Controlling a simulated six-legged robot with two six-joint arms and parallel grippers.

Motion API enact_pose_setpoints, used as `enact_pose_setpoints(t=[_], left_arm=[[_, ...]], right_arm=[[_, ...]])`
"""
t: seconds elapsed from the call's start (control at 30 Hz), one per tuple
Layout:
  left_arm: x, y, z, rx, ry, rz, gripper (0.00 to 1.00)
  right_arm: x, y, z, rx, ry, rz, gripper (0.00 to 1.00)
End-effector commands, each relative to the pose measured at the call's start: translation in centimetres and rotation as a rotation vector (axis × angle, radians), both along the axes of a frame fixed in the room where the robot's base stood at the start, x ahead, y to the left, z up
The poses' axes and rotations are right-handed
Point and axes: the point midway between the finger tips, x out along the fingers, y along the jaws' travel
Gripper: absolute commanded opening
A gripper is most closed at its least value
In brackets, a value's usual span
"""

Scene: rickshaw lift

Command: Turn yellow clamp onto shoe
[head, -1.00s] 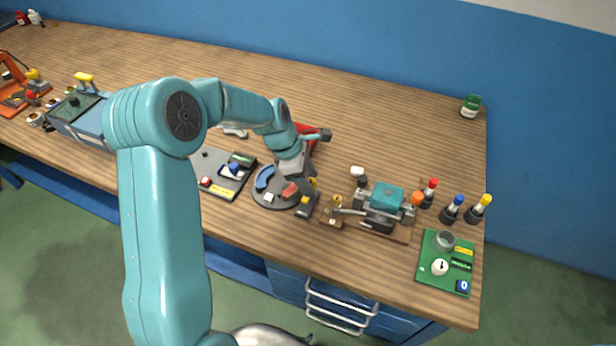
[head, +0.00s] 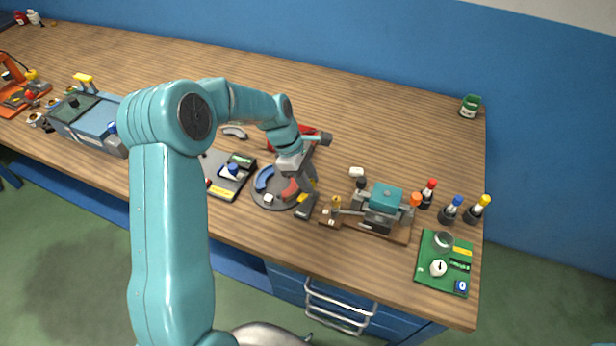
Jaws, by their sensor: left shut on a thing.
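A round grey plate (head: 258,199) lies near the table's front edge. A blue curved shoe (head: 264,178) and a red shoe (head: 290,189) rest on it. A small yellow clamp (head: 302,198) shows at the plate's right side, by a dark block (head: 304,211). My left gripper (head: 309,183) points down at the plate's right edge, next to the red shoe. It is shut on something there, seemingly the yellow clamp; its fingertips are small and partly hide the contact. My right gripper is not in view.
Right of the plate stands a wooden-based fixture with a teal block (head: 386,199). Several capped bottles (head: 449,210) and a green board (head: 431,280) lie beyond. The table's back is mostly clear.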

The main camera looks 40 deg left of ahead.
Motion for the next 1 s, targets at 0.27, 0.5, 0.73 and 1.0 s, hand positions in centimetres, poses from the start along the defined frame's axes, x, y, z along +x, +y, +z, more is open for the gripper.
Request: enact_pose_setpoints(t=[0.27, 0.5, 0.73, 1.0], left_arm=[[0.4, 0.1, 0.4, 0.002, -0.006, -0.258, 0.00], [0.5, 0.1, 0.4, 0.003, -0.007, -0.486, 0.00], [0.7, 0.1, 0.4, 0.004, -0.008, -0.705, 0.00], [0.8, 0.0, 0.4, 0.005, -0.008, -0.957, 0.00]], right_arm=[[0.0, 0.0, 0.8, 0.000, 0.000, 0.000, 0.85], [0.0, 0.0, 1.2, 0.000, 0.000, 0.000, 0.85], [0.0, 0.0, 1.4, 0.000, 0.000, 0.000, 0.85], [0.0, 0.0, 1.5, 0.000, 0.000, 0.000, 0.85]])
